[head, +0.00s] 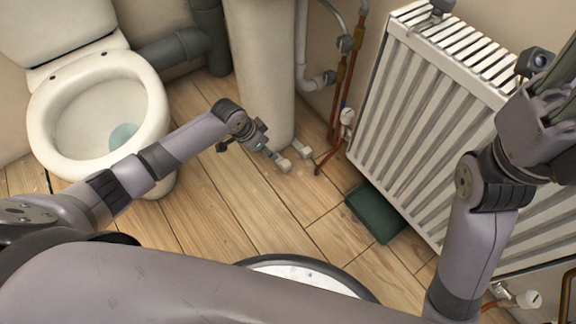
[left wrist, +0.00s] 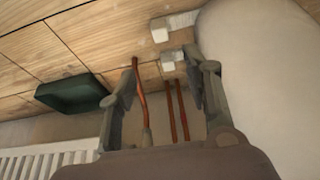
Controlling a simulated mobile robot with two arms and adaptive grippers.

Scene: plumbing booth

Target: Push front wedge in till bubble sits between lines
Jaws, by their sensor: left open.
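The front wedge (head: 284,165) is a small pale block on the floor at the foot of the white pedestal (head: 262,70); it also shows in the left wrist view (left wrist: 172,28). A second pale wedge (head: 301,150) sits further back along the pedestal foot, and in the left wrist view (left wrist: 172,60) it appears close to the fingertips. My left gripper (head: 272,152) is open and empty, low beside the pedestal near the front wedge; I cannot tell whether it touches it. My right gripper (head: 548,105) is raised before the radiator; its fingers are unclear. I make out no bubble or lines.
A white toilet (head: 95,110) stands at the left. The radiator (head: 420,120) fills the right, with a dark green tray (head: 378,212) on the floor below it.

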